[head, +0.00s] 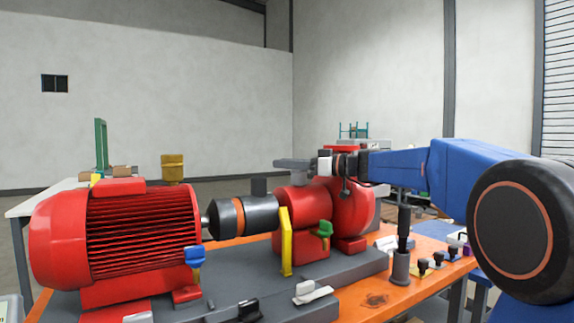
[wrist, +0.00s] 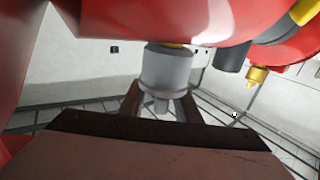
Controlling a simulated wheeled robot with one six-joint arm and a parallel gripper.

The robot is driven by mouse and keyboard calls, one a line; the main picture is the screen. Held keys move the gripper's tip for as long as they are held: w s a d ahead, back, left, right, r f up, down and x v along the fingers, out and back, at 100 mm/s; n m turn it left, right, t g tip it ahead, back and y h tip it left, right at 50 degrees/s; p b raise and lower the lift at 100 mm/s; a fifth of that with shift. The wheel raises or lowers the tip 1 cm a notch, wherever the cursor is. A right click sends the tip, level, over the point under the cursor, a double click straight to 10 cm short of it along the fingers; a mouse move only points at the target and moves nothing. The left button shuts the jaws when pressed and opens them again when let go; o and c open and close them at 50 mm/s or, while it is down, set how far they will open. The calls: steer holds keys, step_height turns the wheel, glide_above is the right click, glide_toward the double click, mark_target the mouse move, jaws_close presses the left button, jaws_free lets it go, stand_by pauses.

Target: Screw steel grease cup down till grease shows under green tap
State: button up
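In the wrist view a grey metal cup (wrist: 167,70) sits below the red pump body, with a bit of yellow at its top; I take it for the steel grease cup. The dark fingers of my gripper (wrist: 161,104) come up on both sides of its lower part. Whether they touch it is unclear. The green tap (head: 322,230) is low on the pump's front. No grease can be made out.
A red motor (head: 115,235) and dark coupling (head: 245,216) stand left of the pump. A yellow upright plate (head: 286,240) and blue tap (head: 195,257) stick up in front. A black post (head: 403,245) and small knobs stand on the orange bench (head: 372,301). A brass fitting (wrist: 257,76) hangs right of the cup.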

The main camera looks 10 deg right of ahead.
jaws_close()
steer(key=m+t+h, duration=0.1)
steer(key=t+h, duration=0.1)
steer(key=m+t, duration=0.1)
steer(key=shift+w+d+r+m+h, duration=0.1)
steer(key=shift+w+d+m+h, duration=0.2)
steer(key=shift+h, duration=0.1)
steer(key=shift+w+d+m+t+h, duration=0.2)
steer(key=shift+m+t+h, duration=0.4)
steer(key=shift+h, duration=0.25)
steer(key=shift+w+d+m+t+h, duration=0.15)
steer(key=shift+m+t+h, duration=0.35)
steer(key=shift+m+h, duration=0.3)
steer(key=shift+s, duration=0.1)
steer(key=shift+o, duration=0.3)
jaws_free()
steer(key=shift+d, duration=0.1)
